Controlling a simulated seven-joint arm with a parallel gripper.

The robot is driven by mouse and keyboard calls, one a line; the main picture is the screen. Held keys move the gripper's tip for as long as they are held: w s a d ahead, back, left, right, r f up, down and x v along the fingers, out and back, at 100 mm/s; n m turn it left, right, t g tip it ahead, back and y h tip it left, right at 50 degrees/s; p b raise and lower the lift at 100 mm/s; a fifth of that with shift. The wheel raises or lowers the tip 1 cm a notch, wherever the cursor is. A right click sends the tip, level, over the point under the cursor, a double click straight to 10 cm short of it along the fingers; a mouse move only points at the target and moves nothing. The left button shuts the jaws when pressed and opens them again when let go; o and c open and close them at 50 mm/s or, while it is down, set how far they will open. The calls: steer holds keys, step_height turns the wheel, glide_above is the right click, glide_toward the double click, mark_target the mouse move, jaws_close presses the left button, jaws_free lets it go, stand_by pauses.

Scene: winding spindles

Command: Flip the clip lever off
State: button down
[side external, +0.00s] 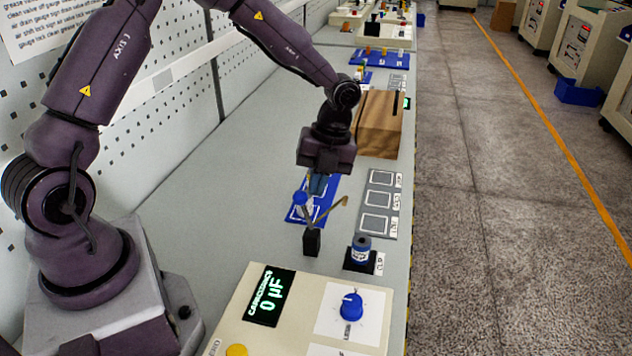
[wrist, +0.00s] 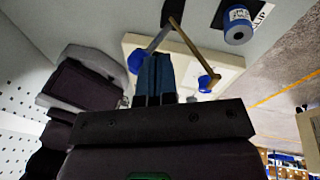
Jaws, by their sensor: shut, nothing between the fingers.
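A small black post (side external: 312,242) stands on the bench with two thin arms spread in a V from its top. The grey arm (wrist: 158,38) leads to a blue knob (side external: 300,200), also seen in the wrist view (wrist: 137,62). The brass arm (side external: 331,212) slants right to a small tip. My gripper (side external: 317,190) points down above the post, its fingers shut and empty. In the wrist view its fingertips (wrist: 155,60) appear between the two arms, close to the blue knob; I cannot tell whether they touch. A blue-topped spool (side external: 361,250) sits in a black holder labelled for the clip.
A panel (side external: 236,315) with a display reading 0 µF and a blue dial (side external: 351,306) is in front. A blue tray (side external: 327,212) lies behind the post. A grey slotted tray (side external: 378,207) and a brown box (side external: 378,125) stand right and behind. The bench at left is clear.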

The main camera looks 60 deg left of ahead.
steer(key=shift+s+a, duration=0.1)
steer(key=shift+s, duration=0.05)
steer(key=shift+s+a+f+t+h, duration=0.2)
steer(key=shift+s+a+t+h, duration=0.4)
steer(key=shift+s+a, duration=0.1)
steer(key=shift+s+a+f+t+h, duration=0.15)
steer(key=shift+s+a+t+h, duration=0.35)
steer(key=shift+s+a+t, duration=0.15)
